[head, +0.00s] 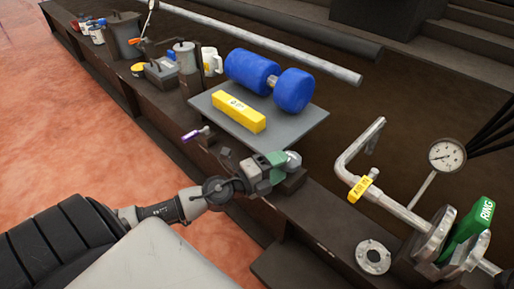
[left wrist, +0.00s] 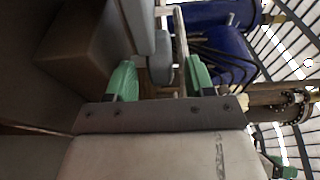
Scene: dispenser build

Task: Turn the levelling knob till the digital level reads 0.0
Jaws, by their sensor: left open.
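The yellow digital level (head: 238,110) lies on a grey plate (head: 295,132); its small display is too small to read. A grey rounded knob (head: 294,158) shows at the plate's near right side, at the tip of my left gripper (head: 279,164). In the left wrist view my left gripper (left wrist: 160,80) is open, its green fingertips on either side of a grey knob-like part (left wrist: 160,69). I cannot tell whether the fingers touch it. My right gripper is not in view.
A purple-handled tool (head: 195,133) lies to the left. A pipe with a yellow tag (head: 362,188), a gauge (head: 447,154) and a green-handled valve (head: 470,228) stand to the right. Cans and a mug (head: 211,60) stand behind left.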

